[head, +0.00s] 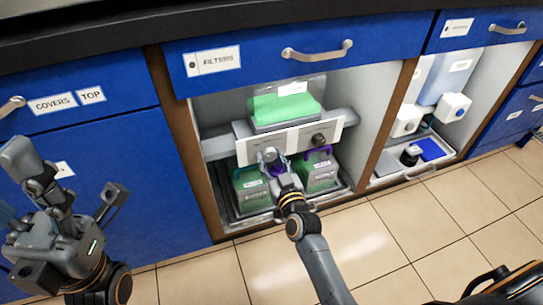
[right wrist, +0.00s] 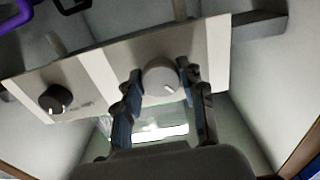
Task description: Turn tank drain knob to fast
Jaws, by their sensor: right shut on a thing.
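A pale control panel (head: 338,128) spans the open cabinet below a clear tank of green liquid (head: 285,108). It also shows in the right wrist view (right wrist: 215,60). It carries a light grey knob (right wrist: 160,78) with a white pointer mark and a black knob (head: 318,139), also in the right wrist view (right wrist: 55,98). My right gripper (right wrist: 160,88) is shut on the light grey knob, one finger on each side. In the head view my right gripper (head: 272,160) covers that knob. My left gripper (head: 22,158) is raised at the far left, apart from the panel; its fingers are unclear.
Green containers (head: 250,192) (head: 320,178) stand in a tray below the panel, close to my right arm. A blue drawer labelled FILTERS (head: 265,62) is above. The right bay holds white dispensers (head: 452,106) and a tray (head: 415,172). The tiled floor (head: 440,225) is clear.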

